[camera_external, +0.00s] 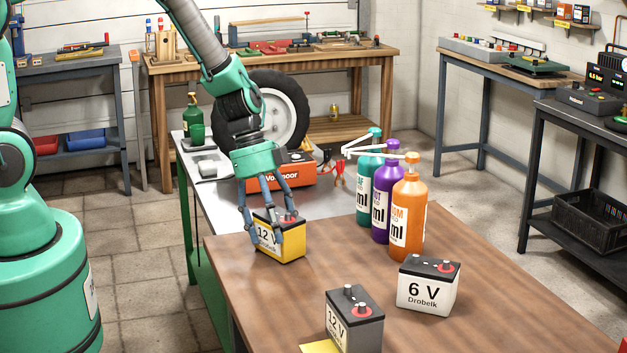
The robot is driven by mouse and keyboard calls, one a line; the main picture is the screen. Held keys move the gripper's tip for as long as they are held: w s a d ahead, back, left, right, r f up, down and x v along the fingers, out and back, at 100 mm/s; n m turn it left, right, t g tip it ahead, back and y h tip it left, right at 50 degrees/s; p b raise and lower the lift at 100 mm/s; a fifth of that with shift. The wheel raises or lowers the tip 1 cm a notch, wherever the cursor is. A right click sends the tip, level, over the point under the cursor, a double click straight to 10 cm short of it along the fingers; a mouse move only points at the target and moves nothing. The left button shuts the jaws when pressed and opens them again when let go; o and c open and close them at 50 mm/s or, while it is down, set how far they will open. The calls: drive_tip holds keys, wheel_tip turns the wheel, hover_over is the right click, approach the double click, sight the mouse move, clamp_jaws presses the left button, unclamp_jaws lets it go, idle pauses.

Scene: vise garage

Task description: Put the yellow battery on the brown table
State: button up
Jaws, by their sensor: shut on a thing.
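The yellow battery (293,248), with a dark top and a "12 V" label, is at the far left part of the brown table (330,280). My gripper (268,228) reaches down from above and is shut on the yellow battery, its blue fingers on the sides. The battery is upright and over the brown tabletop near its left edge. I cannot tell whether its underside touches the wood or is slightly above it.
A white 6 V battery (426,292) and a grey 12 V battery (362,325) stand on the brown table's front part. Orange (408,225), purple (381,210) and teal (366,190) pump bottles stand right of my gripper. A red-orange box (290,172) is behind it. The table's middle is clear.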

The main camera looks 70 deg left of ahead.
drive_tip(key=shift+f, duration=0.1)
drive_tip(key=o, duration=1.9)
drive_tip(key=shift+o, duration=0.2)
drive_tip(key=shift+a+r, duration=0.1)
drive_tip(key=shift+r, duration=0.3)
drive_tip(key=p+v, duration=0.2)
drive_tip(key=v, duration=0.9)
drive_tip(key=shift+s+r, duration=0.1)
drive_tip(key=shift+r, duration=0.1)
drive_tip(key=shift+r, duration=0.1)
